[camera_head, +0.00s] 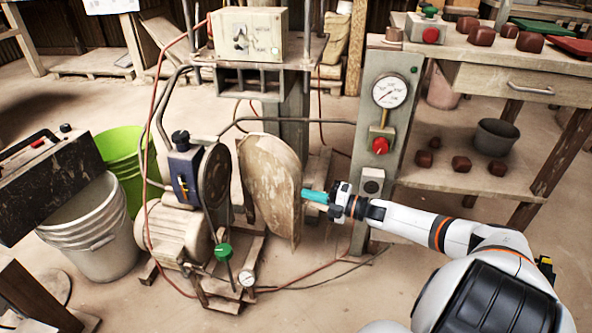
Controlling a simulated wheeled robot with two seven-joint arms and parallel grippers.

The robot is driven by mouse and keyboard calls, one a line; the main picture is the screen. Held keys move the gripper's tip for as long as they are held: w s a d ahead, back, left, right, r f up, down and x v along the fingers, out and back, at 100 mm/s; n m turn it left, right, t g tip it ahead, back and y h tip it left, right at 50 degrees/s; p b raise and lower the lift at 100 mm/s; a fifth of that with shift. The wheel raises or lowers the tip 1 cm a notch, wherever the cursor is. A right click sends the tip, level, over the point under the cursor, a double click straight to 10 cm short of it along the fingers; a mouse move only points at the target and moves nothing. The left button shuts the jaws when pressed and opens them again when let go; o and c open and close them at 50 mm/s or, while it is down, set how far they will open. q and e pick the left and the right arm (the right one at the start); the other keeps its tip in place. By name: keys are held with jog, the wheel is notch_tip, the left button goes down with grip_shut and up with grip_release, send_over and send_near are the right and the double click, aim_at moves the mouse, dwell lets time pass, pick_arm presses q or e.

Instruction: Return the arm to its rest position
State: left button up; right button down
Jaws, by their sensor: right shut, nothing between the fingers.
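My right arm (400,222) reaches in from the lower right. My right gripper (316,196) is shut, with teal fingertips, and nothing shows between them. It is beside the right edge of the worn, curved metal guard (270,185) of the machine; I cannot tell whether it touches. The control post (376,150) with a gauge (390,91), a red knob (380,146) and a dark round button (371,186) stands just behind and above the gripper. My left gripper is not in view.
A motor pump (180,232) with hoses and a green-knobbed valve (223,252) stands left of the guard. White (95,245) and green (122,165) buckets stand further left. A wooden bench (500,82) with clay lumps and a red button box (430,33) is at right.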

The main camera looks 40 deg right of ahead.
jog(key=shift+s+d+r+p, duration=0.1)
jog(key=shift+s+d+p, duration=0.1)
jog(key=shift+s+d, duration=0.6)
jog(key=shift+s+d+r+p, duration=0.1)
jog(key=shift+s+d+p, duration=0.1)
jog(key=shift+s+d, duration=0.55)
jog(key=shift+s+a, duration=0.15)
jog(key=shift+a, duration=0.15)
